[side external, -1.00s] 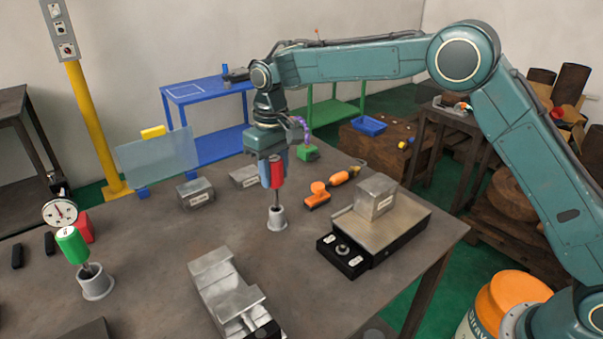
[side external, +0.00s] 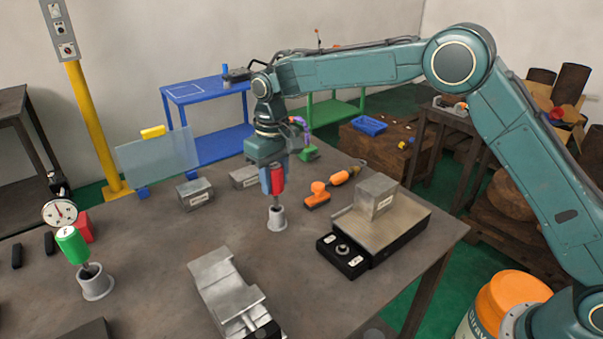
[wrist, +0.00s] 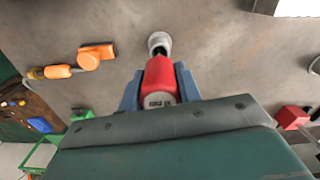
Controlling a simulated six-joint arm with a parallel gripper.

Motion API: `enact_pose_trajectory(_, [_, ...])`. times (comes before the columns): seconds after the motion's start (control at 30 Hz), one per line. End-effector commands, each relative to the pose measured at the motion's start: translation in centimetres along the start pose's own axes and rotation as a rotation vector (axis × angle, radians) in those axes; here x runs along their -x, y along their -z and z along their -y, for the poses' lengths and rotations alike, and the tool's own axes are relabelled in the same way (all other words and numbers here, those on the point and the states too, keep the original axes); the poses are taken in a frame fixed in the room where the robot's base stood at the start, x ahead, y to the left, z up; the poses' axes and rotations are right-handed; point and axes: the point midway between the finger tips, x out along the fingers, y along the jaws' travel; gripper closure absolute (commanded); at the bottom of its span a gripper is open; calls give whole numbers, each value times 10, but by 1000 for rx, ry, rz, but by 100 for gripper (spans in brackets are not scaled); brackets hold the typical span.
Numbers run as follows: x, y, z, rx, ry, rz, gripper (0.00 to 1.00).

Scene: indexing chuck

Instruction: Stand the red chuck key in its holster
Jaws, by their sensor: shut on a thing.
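The red chuck key (side external: 278,180) is upright, its red handle between the fingers of my gripper (side external: 272,183). My gripper is shut on the handle. The key's thin grey shaft points down to the mouth of a grey holster (side external: 277,219) on the bench. The tip appears to be at or inside the mouth; its depth is hidden. In the wrist view, the red handle (wrist: 160,80) sits between the blue fingers, with the holster (wrist: 159,42) just beyond it.
A green-handled key (side external: 72,245) stands tilted in another grey holster (side external: 96,285) at left. A metal vise (side external: 228,290) lies in front. A plate with a metal block (side external: 375,196) and orange tools (side external: 318,195) are at right. Metal blocks (side external: 195,193) lie behind left.

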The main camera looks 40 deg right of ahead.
Motion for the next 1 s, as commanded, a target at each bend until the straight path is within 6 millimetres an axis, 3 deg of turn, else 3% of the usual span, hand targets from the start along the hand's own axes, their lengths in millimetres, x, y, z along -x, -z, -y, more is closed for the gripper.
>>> enact_pose_trajectory(0.6, [-10, 0, 0, 0, 0, -1, 94])
enact_pose_trajectory(0.63, [-10, 0, 0, 0, 0, -1, 62])
enact_pose_trajectory(0.73, [-10, 0, 0, 0, 0, -1, 43])
enact_pose_trajectory(1.0, [-11, 0, 0, 0, 0, 0, 41])
